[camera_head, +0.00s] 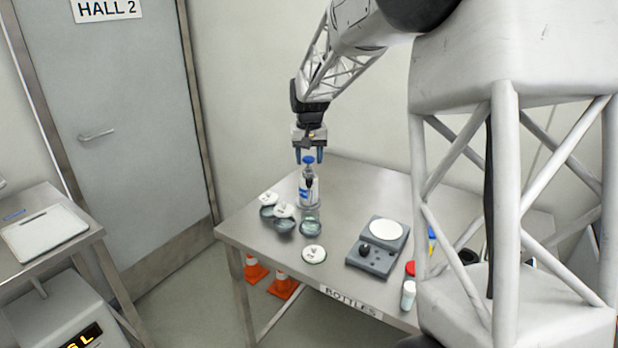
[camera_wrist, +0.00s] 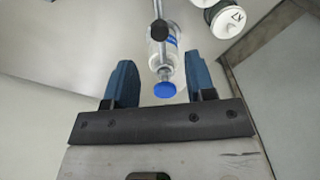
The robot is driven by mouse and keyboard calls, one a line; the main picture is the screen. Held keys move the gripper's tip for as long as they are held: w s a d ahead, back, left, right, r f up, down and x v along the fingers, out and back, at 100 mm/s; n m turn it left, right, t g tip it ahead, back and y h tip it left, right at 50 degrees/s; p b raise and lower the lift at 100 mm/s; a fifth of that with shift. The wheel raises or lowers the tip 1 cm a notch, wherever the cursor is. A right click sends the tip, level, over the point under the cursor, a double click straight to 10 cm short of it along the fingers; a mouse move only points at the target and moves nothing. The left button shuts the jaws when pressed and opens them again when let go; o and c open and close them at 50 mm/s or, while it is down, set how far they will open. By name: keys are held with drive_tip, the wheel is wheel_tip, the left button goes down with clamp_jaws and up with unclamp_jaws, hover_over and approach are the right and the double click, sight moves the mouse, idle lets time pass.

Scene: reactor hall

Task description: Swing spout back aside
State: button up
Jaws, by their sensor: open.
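A clear dispenser bottle (camera_head: 309,192) with a blue label stands upright on the steel table. Its blue top knob (camera_head: 308,160) points up, and the knob also shows in the wrist view (camera_wrist: 165,90). A dark-ended spout (camera_head: 309,182) comes off the bottle's front, towards a glass beaker (camera_head: 311,222) just in front. In the wrist view the spout (camera_wrist: 158,30) runs away from the bottle (camera_wrist: 160,55) to the top edge. My gripper (camera_head: 309,156) points down over the bottle. Its blue fingers are open, one on each side of the knob, with gaps visible in the wrist view.
Glass dishes with white labelled lids (camera_head: 283,211) stand left of the beaker. A labelled round lid (camera_head: 314,254) lies at the table's front. A grey device with a white plate (camera_head: 383,231) stands to the right, near a red-capped bottle (camera_head: 410,268). Wall lies behind.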

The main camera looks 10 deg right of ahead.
sight(309, 179)
drive_tip(key=shift+f, duration=3.4)
clamp_jaws()
